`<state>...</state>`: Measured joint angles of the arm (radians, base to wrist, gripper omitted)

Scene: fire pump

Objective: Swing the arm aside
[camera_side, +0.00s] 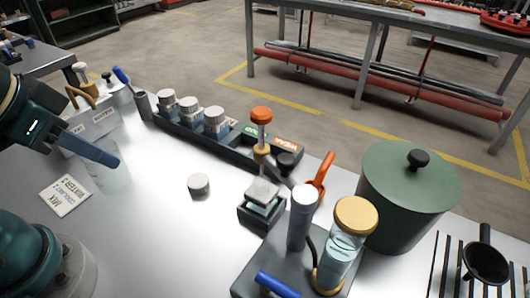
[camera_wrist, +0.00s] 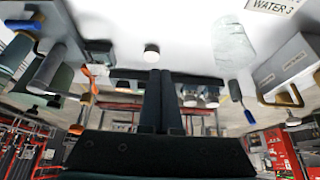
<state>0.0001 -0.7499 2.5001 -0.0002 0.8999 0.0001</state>
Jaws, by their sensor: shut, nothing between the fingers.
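My gripper (camera_side: 116,162) is at the left of the side view, above the table and in front of the clear glass beaker (camera_side: 106,181) there. Its two dark fingers lie together with nothing between them. In the wrist view the shut fingers (camera_wrist: 160,73) stand in the middle, with a loose white cap (camera_wrist: 152,51) showing beyond their tips. The same cap (camera_side: 198,185) lies alone on the table in the side view. In the wrist view the beaker (camera_wrist: 234,46) is to the right of the fingers. I cannot tell the exact gap between gripper and beaker.
A mixing card (camera_side: 65,196) lies left of the beaker. A grey box (camera_side: 90,130) stands behind it. A dark rack (camera_side: 180,128) holds white-capped jars. A pump with a gold-capped glass cylinder (camera_side: 343,250) and a green lidded pot (camera_side: 408,195) stand right. The front middle table is bare.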

